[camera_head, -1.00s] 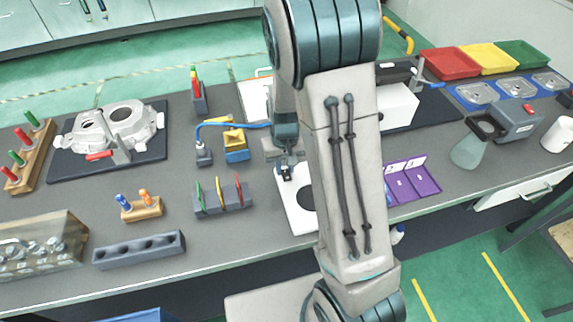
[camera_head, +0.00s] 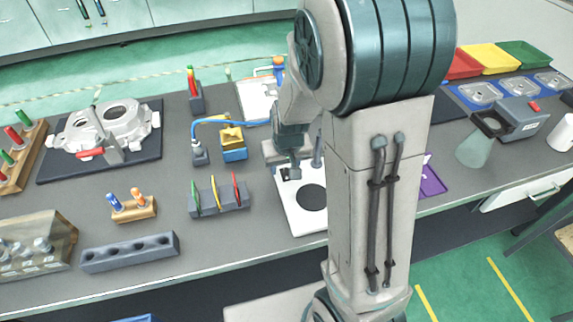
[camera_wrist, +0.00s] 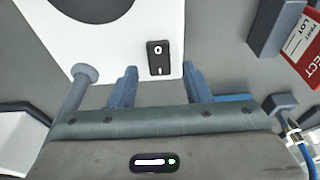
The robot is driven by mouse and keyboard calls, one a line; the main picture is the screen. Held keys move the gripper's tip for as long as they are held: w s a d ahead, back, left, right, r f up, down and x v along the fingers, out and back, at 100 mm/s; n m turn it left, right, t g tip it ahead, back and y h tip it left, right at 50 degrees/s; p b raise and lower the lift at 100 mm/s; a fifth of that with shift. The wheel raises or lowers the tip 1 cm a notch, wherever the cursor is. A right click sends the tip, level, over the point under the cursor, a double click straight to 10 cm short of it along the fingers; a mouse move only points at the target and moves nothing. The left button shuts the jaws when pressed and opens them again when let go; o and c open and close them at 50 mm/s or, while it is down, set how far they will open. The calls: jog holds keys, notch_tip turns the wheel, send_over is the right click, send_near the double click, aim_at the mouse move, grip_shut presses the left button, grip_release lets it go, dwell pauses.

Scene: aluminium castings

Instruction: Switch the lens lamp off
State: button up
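A white base plate (camera_head: 290,212) with a black disc (camera_head: 312,198) lies on the bench; I take it for the lens lamp's base. A grey post (camera_head: 317,150) stands near its far side and shows in the wrist view (camera_wrist: 84,78). In the wrist view a black rocker switch (camera_wrist: 158,57) marked O and I sits near the plate's edge. Which side is pressed is unclear. My gripper (camera_head: 290,173) hangs low at the plate's far left corner. In the wrist view its blue fingers (camera_wrist: 160,72) are apart and empty, with the switch between their tips. The lamp's head is hidden; I cannot tell whether it is lit.
A red label (camera_wrist: 303,45) shows in the wrist view.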

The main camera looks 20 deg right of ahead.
jog(key=v, duration=1.3)
jog(key=shift+r, duration=0.35)
jog(key=shift+s, duration=0.2)
jog(key=s+r, duration=0.1)
jog(key=s, duration=1.2)
jog(key=shift+d+r, duration=0.2)
jog(key=shift+d, duration=0.05)
